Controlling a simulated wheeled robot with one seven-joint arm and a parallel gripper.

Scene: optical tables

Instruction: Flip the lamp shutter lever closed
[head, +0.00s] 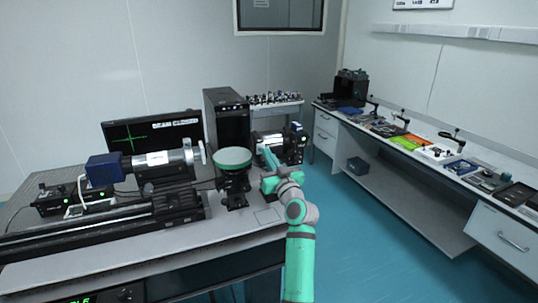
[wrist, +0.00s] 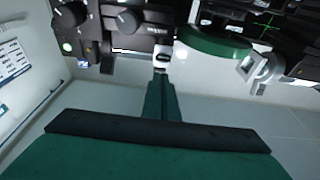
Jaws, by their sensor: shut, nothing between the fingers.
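A black and white instrument (head: 285,145) stands at the right end of the left table, behind my gripper (head: 267,151); I take it to be the lamp, though I cannot be sure. In the wrist view its dark body with round knobs (wrist: 128,20) fills the upper left. A small pale piece with a dark slot (wrist: 162,57), possibly the shutter lever, sits right at the tips of my gripper (wrist: 161,76). I cannot tell whether they touch. My gripper's green fingers are shut with nothing between them. The lever cannot be made out in the head view.
A round green-topped stand (head: 233,158) is just left of my gripper; its green disc also shows in the wrist view (wrist: 214,43). A blue-ended tube (head: 105,170) lies over a black rail further left. A monitor (head: 150,134) and black tower (head: 227,118) stand behind.

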